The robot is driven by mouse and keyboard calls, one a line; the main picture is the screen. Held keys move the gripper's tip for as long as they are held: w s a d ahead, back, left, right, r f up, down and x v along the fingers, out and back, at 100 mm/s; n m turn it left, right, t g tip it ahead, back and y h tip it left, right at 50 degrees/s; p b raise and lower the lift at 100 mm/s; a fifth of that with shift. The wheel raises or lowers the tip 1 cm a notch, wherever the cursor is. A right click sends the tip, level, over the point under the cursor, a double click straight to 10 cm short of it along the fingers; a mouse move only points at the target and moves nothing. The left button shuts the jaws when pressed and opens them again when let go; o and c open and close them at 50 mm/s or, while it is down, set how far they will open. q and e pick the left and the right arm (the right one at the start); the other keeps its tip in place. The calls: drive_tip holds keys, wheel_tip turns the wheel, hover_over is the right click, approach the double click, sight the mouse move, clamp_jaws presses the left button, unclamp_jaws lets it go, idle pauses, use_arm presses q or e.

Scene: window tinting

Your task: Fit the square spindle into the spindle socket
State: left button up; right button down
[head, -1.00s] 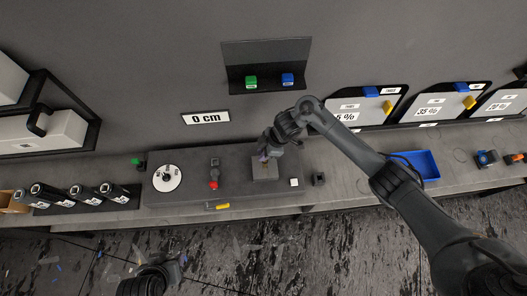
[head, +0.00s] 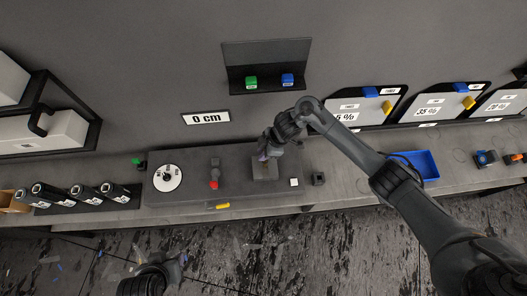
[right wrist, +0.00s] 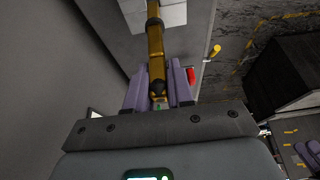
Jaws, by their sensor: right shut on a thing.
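My right gripper (head: 265,154) is at the grey block (head: 264,173) on the bench mat in the head view. In the right wrist view its purple fingers (right wrist: 159,88) are shut on a brass-coloured spindle (right wrist: 156,48). The spindle's far end, with a dark band, reaches the pale block (right wrist: 174,14). I cannot tell whether its tip is inside the socket, which is hidden. My left gripper (head: 180,260) is low at the left in the head view, away from the bench; its jaws are too small to read.
On the mat, a white disc (head: 168,178) and a red-tipped tool (head: 214,180) lie left of the block. A small white cube (head: 294,182) and a dark block (head: 318,179) stand to its right. A blue tray (head: 420,164) is farther right. A yellow item (head: 218,206) lies at the front edge.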

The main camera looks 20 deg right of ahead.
drive_tip(key=shift+p, duration=0.45)
idle(0.7)
idle(0.4)
drive_tip(key=shift+f+b, duration=0.65)
drive_tip(key=shift+f, duration=0.25)
drive_tip(key=shift+f+b, duration=0.6)
drive_tip(key=shift+f, duration=0.2)
drive_tip(key=shift+f+b, duration=0.4)
drive_tip(key=shift+f, duration=0.25)
drive_tip(key=c, duration=0.9)
unclamp_jaws()
drive_tip(key=shift+r, duration=0.15)
